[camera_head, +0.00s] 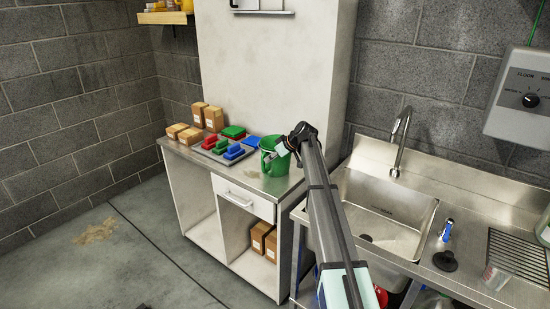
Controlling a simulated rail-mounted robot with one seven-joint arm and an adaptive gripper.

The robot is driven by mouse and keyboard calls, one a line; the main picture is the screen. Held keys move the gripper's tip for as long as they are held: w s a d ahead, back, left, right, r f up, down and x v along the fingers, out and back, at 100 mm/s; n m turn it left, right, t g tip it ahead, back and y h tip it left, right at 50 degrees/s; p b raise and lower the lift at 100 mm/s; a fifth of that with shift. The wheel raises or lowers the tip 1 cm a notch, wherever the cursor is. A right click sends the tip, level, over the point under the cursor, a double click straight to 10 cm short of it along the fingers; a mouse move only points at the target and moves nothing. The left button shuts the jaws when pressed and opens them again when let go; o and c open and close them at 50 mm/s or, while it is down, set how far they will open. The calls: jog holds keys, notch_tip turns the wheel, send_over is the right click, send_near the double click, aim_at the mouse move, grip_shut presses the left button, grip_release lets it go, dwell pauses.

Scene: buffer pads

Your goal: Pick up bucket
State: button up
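A green bucket (273,164) stands upright on the right end of the steel counter top (287,184). My arm reaches up from the bottom right, and its bent wrist is beside the bucket's right rim. My gripper (274,155) points left and down at the bucket's upper part and overlaps it in the picture. The fingers are small and dark here, so I cannot tell whether they are open or shut, or whether they touch the bucket. Part of the bucket's right side is hidden by the wrist.
Left of the bucket lie red, green and blue pads (233,151) on a grey tray (202,150). Several cardboard boxes (214,118) stand behind. A steel sink (385,212) with a tall tap (400,138) is to the right. A white wall panel (265,70) rises behind the counter.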

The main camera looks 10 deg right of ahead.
aim_at(263, 171)
jog(key=shift+p+x, duration=1.4)
jog(key=shift+x, duration=2.1)
jog(key=shift+d, duration=0.15)
grip_shut()
